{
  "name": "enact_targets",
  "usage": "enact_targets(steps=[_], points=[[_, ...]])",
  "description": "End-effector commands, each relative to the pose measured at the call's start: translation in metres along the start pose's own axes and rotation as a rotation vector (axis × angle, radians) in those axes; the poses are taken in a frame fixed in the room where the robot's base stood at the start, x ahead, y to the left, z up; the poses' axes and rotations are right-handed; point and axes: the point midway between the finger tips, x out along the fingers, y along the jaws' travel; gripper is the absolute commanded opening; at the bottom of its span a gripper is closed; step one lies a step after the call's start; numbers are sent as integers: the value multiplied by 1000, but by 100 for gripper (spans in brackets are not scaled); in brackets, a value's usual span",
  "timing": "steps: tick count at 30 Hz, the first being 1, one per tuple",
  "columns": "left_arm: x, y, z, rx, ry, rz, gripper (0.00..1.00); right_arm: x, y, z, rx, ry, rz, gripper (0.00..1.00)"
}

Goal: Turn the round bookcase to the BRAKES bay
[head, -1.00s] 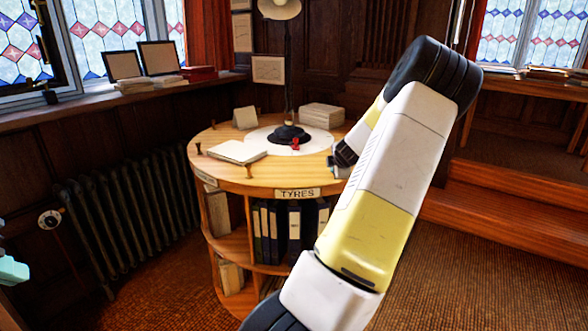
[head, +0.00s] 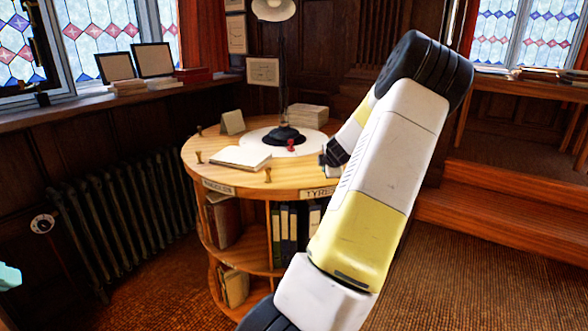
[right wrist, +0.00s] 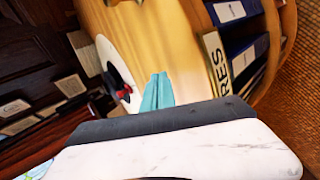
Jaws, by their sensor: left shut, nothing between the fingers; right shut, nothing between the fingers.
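The round bookcase (head: 225,178) stands in the middle of the head view. Its TYRES label (head: 318,192) is on the rim at front right, partly hidden by my right arm, and shows in the right wrist view (right wrist: 217,63). Another rim label (head: 217,186) at front left is too small to read surely. No BRAKES label shows. My right gripper (right wrist: 157,93) is shut and empty beside the top's rim; I cannot tell whether it touches. In the head view my arm mostly hides it. My left gripper (head: 8,276) is shut, only its tip showing at the left edge.
A lamp (head: 284,90), an open book (head: 240,157), a card (head: 232,122) and a paper stack (head: 306,115) are on the top. Short pegs (head: 267,174) stand along its rim. A radiator (head: 130,215) is left; wooden steps (head: 500,210) are right. Carpet is clear in front.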

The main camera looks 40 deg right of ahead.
Motion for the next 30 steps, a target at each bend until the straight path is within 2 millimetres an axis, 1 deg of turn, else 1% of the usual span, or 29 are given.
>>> enact_targets(steps=[5, 21, 25, 30], points=[[0, 0, 0, 0, 0, 0, 0, -5, 6, -1, -3, -2, 1, 0], [0, 0, 0, 0, 0, 0, 0, -44, 56, -3, -5, 0, 1, 0], [0, 0, 0, 0, 0, 0, 0, -50, 63, -2, -2, 0, 1, 0], [0, 0, 0, 0, 0, 0, 0, -51, 64, -1, 0, 0, 0, 0]])
